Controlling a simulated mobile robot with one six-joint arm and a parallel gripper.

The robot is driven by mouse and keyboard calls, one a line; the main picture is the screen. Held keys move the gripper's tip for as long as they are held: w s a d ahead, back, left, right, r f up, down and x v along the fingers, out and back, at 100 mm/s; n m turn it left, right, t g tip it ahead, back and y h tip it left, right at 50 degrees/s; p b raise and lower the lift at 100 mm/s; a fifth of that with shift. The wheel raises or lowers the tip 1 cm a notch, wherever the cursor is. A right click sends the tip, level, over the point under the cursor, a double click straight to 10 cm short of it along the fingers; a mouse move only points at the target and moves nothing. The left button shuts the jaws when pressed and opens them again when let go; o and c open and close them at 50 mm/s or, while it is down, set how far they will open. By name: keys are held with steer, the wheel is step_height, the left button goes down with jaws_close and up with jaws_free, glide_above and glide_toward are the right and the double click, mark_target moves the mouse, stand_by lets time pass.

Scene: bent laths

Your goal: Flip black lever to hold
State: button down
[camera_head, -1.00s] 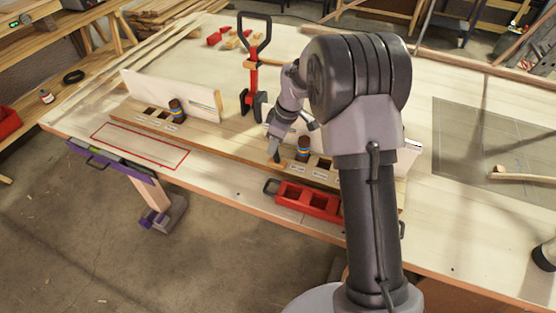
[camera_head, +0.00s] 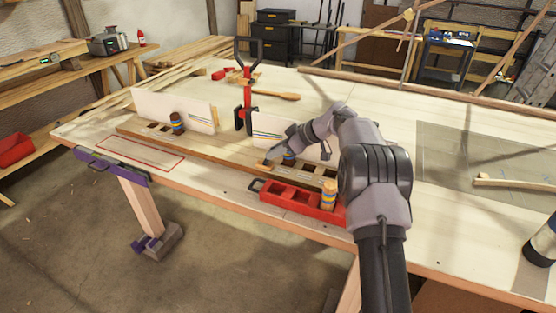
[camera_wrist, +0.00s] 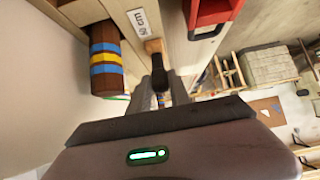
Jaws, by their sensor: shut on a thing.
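My gripper (camera_head: 268,166) reaches down to the front of the long slotted wooden board (camera_head: 225,158), left of a banded peg. In the wrist view my gripper (camera_wrist: 160,88) is shut on the black lever (camera_wrist: 158,73), a small black piece at a light wooden block (camera_wrist: 153,46) on the board's edge. Fingers and arm hide most of the lever; its exact angle is unclear. A brown peg with blue and yellow bands (camera_wrist: 105,58) stands close by in the wrist view, with a cm label (camera_wrist: 143,20) beside the lever.
A red tray (camera_head: 275,193) lies in front of the board with a peg (camera_head: 328,195) at its right end. Another peg (camera_head: 177,122) stands at the left slots. A red clamp with a black handle (camera_head: 247,95) rises behind.

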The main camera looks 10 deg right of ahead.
steer(key=shift+f, duration=0.1)
stand_by(0.3)
steer(key=c, duration=1.2)
jaws_free()
